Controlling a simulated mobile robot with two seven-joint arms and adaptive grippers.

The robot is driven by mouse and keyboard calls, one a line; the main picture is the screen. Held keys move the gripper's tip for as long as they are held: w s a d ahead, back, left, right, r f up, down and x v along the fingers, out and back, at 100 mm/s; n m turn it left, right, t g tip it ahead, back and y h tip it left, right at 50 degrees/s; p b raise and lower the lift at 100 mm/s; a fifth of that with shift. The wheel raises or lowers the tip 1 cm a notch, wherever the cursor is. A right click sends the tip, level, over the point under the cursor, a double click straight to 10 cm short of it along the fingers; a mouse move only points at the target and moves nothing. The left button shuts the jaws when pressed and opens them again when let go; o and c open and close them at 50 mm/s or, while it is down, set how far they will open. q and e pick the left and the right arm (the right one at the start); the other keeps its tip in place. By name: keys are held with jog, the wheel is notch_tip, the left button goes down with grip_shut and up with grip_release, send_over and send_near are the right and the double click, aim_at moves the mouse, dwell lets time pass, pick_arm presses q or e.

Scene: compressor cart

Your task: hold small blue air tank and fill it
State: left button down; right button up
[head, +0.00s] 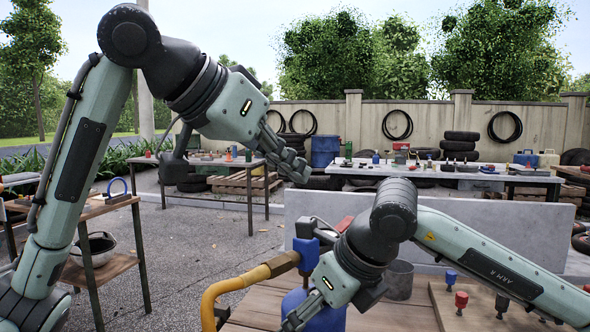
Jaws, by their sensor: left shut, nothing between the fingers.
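The small blue air tank (328,317) stands at the bottom centre of the head view, on the wooden cart top (385,318). Its lower part is cut off by the frame. A blue fitting (305,253) sits above it, joined to a yellow curved pipe (222,290). My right gripper (298,318) is in front of the tank, its fingers pointing down and left. Whether it touches the tank or is closed I cannot tell. My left gripper (300,172) is shut and empty, raised high above and apart from the tank.
A grey panel (480,225) stands behind the cart top. A grey metal can (399,280) and a board with red and blue knobs (461,299) are to the right. A workbench (100,208) stands at left, and more tables are behind. Paved ground (185,245) lies open at left.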

dwell(0.3)
jog(key=o, duration=1.8)
jog(key=shift+o, duration=0.2)
